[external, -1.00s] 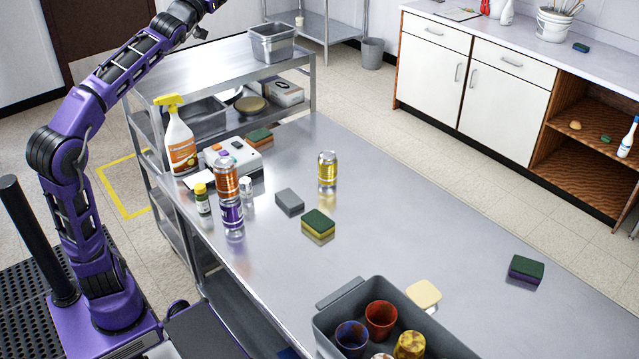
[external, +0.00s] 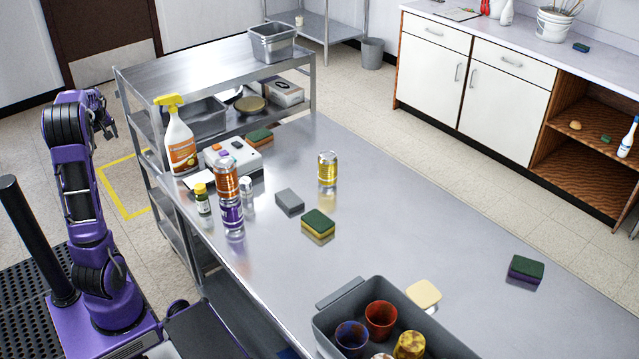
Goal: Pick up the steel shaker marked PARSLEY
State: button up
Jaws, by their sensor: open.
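A small silver shaker (external: 246,187) stands upright on the steel table, just right of a stacked pair of cans. I cannot read any label on it, so PARSLEY is not confirmed. My gripper (external: 108,129) is small in the picture, at the end of my folded arm on the left. It is open and empty, well left of the table and apart from the shaker.
A spray bottle (external: 180,142) and a grey-white device (external: 232,157) stand behind. A grey sponge (external: 289,201) lies right. A grey bin (external: 338,297) holds cups.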

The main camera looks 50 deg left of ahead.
notch_tip(320, 180, down, 3)
jog(key=s+d+n+h, duration=0.1)
jog(key=s+d, duration=0.1)
jog(key=s, duration=0.1)
jog(key=n+t+h, duration=0.5)
jog(key=n+h, duration=0.1)
jog(key=h, duration=0.5)
send_near(202, 185)
jog(key=x, duration=0.7)
jog(key=shift+d+r+b, duration=0.15)
jog(key=shift+d+b, duration=0.2)
jog(key=shift+d, duration=0.1)
jog(key=shift+w+d+n+t+h, duration=0.25)
jog(key=shift+w+n+t, duration=0.25)
jog(key=shift+w+n, duration=0.25)
jog(key=w+d+f+t, duration=0.1)
jog(key=w+d+f, duration=0.1)
jog(key=w, duration=0.3)
jog(key=w+d+f+n+t+b, duration=0.1)
jog(key=w+f, duration=0.1)
jog(key=w, duration=0.3)
jog(key=w+d+f+n+t+h+b, duration=0.1)
jog(key=w+d+f, duration=0.1)
jog(key=w, duration=0.3)
jog(key=shift+w+d+n+t, duration=0.25)
jog(key=shift+d+t, duration=0.1)
jog(key=shift+t, duration=0.05)
grip_shut()
